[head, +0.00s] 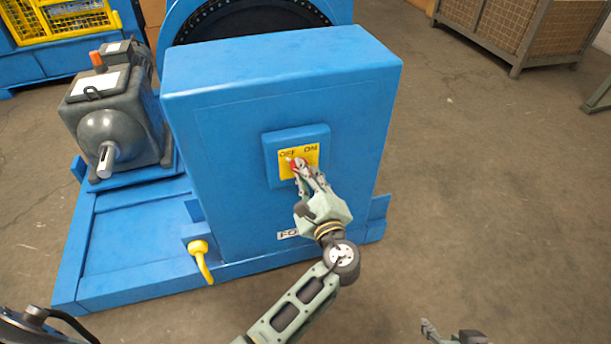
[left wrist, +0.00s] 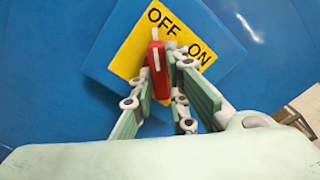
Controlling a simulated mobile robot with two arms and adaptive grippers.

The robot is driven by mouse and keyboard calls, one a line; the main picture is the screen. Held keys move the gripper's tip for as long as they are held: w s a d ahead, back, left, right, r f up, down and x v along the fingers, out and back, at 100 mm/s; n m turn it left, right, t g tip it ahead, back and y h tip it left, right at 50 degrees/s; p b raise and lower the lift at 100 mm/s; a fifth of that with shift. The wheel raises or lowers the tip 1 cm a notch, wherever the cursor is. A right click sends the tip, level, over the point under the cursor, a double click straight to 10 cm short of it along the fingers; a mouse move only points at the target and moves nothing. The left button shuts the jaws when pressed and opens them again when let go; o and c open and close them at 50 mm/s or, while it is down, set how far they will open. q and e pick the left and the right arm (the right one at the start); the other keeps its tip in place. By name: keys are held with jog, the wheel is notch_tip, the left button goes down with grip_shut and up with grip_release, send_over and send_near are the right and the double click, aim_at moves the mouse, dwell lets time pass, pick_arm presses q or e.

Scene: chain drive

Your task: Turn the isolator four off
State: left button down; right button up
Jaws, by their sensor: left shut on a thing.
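The isolator is a blue box on the front of the blue cabinet, with a yellow plate (head: 285,170) marked OFF at left and ON at right. Its red handle (left wrist: 156,78) has a white mark and slants towards the OFF word. My left gripper (head: 301,170) is shut on the red handle, its fingers on both sides of it in the left wrist view. A white label (head: 287,235) below starts with "FO"; my arm hides the rest. My right gripper (head: 450,333) shows only in part at the bottom edge; its opening is unclear.
The blue cabinet (head: 225,110) stands on a blue base (head: 120,260). A grey motor (head: 112,120) with a bare shaft is at left. A yellow hook (head: 201,262) sticks out low in front. Mesh crates (head: 500,35) stand at back right. The floor at right is clear.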

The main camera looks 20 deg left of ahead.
pick_arm(q)
jog(key=shift+f, duration=0.15)
jog(key=c, duration=1.7)
grip_release()
jog(key=v, duration=0.7)
jog(key=shift+s+d, duration=0.2)
jog(key=shift+s, duration=0.05)
jog(key=shift+a, duration=0.1)
